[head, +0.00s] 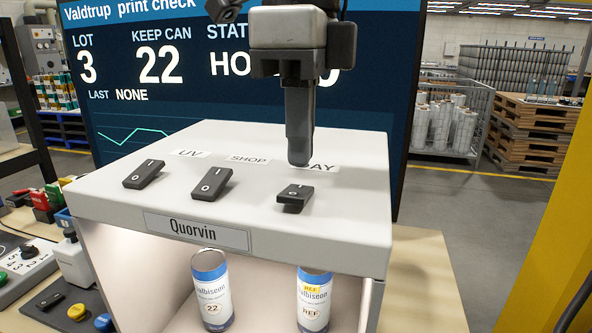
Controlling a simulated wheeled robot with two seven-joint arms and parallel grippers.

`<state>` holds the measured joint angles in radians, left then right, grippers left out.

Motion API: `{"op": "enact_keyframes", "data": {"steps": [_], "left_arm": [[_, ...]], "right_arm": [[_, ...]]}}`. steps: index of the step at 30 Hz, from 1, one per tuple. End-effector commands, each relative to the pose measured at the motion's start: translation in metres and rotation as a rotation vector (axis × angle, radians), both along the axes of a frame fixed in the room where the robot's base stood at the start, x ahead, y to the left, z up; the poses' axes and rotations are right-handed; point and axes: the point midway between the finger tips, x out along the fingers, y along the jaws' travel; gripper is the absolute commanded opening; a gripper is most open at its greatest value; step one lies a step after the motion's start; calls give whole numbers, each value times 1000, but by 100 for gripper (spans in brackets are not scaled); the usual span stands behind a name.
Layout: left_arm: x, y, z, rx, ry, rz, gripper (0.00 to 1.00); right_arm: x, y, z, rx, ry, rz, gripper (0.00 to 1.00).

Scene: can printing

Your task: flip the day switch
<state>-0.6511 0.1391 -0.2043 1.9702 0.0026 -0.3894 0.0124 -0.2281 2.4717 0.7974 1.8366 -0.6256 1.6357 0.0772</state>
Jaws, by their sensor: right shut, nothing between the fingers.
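A white box with a name plate reading Quorvin (240,140) carries three black rocker switches on its sloped top. The day switch (295,198) is the rightmost; its label (322,168) is partly hidden by my gripper. It shows its near face and looks tilted differently from the UV switch (143,174) and the shop switch (212,183), whose I and O marks both show. My right gripper (299,160) is shut and empty, pointing down just behind the day switch. Whether its tip touches anything is unclear. My left gripper is not in view.
Two cans, one marked 22 (212,290) and one marked REF (313,300), stand inside the lit box. A large screen (150,60) rises behind it. Control boxes and buttons (77,312) lie at the left. A yellow post (550,250) stands at the right.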

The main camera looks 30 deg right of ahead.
Motion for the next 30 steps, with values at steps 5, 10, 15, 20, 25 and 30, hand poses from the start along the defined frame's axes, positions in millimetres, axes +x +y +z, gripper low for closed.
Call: {"op": "enact_keyframes", "data": {"steps": [5,10,15,20,25,30], "left_arm": [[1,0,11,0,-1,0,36],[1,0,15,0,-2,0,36],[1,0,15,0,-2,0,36],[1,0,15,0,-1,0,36],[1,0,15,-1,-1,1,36],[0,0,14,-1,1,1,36]], "right_arm": [[0,0,17,0,-1,-1,0],[1,0,29,1,-3,-1,0],[0,0,41,0,-1,-1,0],[0,0,47,1,-1,0,0],[0,0,47,0,0,1,0],[0,0,47,0,0,1,0]]}}
